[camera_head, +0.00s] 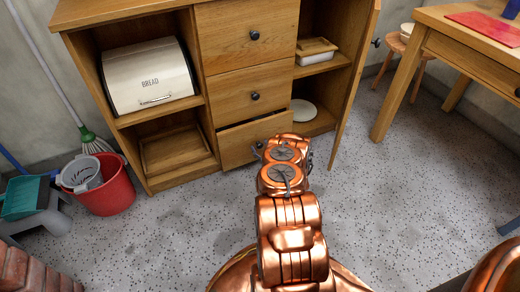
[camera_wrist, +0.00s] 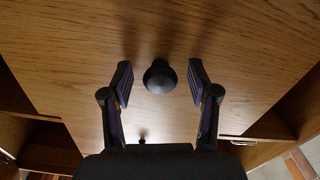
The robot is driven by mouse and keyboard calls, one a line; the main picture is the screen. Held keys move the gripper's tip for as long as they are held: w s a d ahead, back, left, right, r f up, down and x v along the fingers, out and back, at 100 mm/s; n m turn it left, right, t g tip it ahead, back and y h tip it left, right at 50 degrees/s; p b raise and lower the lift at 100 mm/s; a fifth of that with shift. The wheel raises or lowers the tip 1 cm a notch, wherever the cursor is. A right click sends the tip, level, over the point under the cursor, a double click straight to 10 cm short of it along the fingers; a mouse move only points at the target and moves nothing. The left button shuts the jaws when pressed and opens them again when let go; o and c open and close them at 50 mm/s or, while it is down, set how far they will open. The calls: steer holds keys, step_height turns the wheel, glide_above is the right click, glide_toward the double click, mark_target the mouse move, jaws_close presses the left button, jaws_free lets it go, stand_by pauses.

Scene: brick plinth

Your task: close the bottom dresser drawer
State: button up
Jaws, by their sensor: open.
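The wooden dresser (camera_head: 208,92) has a column of drawers in its middle. The bottom drawer (camera_head: 236,147) stands partly open, with a dark gap along its top edge. My arm hides its right part and its knob in the head view. My gripper (camera_wrist: 160,70) is open in the wrist view, its two dark fingers apart. A round dark knob (camera_wrist: 159,78) on a wooden front (camera_wrist: 70,55) shows between the fingertips, with a space on each side. I cannot tell how near the fingertips are to the wood.
The middle drawer (camera_head: 233,90) and the top drawer (camera_head: 224,34) look shut. The right cabinet door (camera_head: 355,75) hangs open beside the drawers. A red bucket (camera_head: 108,192) stands at the left, and a wooden table (camera_head: 440,48) at the right. The speckled floor (camera_head: 400,200) at right is clear.

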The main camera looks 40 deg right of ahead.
steer(key=shift+w, duration=0.2)
jaws_close()
stand_by(0.5)
